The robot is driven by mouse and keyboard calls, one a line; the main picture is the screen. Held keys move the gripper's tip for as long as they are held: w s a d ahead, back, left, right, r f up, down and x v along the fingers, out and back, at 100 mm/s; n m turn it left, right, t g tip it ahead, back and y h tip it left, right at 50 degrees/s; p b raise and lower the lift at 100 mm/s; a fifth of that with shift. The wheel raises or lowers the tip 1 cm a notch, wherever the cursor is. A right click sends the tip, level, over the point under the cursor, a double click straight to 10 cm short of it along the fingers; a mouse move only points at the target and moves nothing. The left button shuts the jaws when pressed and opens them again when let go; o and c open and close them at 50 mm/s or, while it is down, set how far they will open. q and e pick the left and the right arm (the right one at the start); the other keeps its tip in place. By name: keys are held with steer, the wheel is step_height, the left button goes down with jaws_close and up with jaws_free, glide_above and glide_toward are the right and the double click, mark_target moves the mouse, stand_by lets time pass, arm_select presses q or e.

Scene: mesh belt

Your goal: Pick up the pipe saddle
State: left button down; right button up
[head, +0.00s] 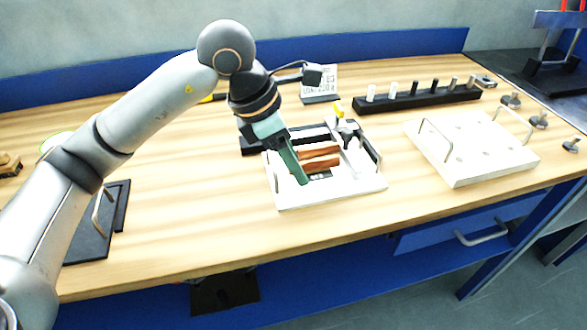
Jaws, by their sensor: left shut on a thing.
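My left gripper (303,178) reaches down into a white tray (330,198) near the middle of the bench. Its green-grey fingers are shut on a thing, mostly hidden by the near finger. I take this to be the pipe saddle, but its shape cannot be made out. A small dark patch shows beside the fingertips. Reddish-brown blocks (320,163) lie in the tray just right of the fingers. My right gripper is not in view.
The tray also holds a yellow-topped item (339,108) and has side handles. A black rack (420,99) with several pegs stands behind. A white board (475,150) with handles is at right. A black plate (88,238) lies at left. The wooden bench (200,220) is clear left of the tray.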

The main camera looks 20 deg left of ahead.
arm_select(q)
steer(key=s+d+r, duration=0.4)
steer(key=s+r, duration=0.4)
steer(key=s, duration=0.3)
steer(key=shift+s+d, duration=0.25)
steer(key=shift+d, duration=0.1)
